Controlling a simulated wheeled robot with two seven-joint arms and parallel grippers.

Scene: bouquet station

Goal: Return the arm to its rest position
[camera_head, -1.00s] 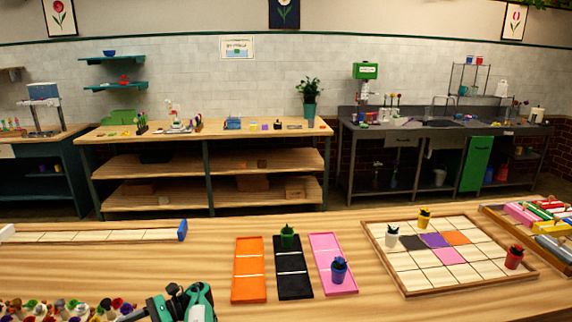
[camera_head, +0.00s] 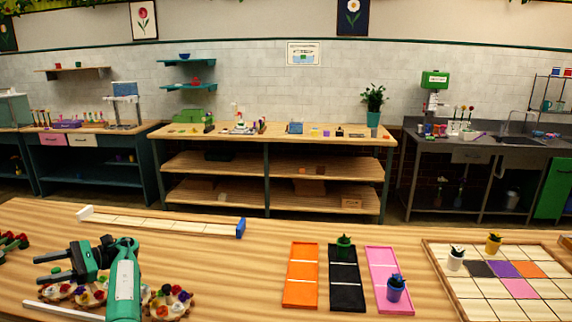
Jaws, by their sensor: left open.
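My left gripper (camera_head: 52,264) is at the lower left of the head view, in teal and black, with its two dark fingers pointing left. The fingers are apart and nothing shows between them. It is above the front left of the wooden table (camera_head: 215,275), over a group of small colourful flower pieces (camera_head: 168,302). The arm hides part of that group. My right gripper is out of view.
A long pale rack (camera_head: 160,224) with a blue end lies behind the gripper. Orange (camera_head: 300,275), black (camera_head: 346,292) and pink (camera_head: 379,261) trays lie to the right, with a green pot (camera_head: 344,248) and a blue pot (camera_head: 396,290). A tiled board (camera_head: 480,307) is at far right.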

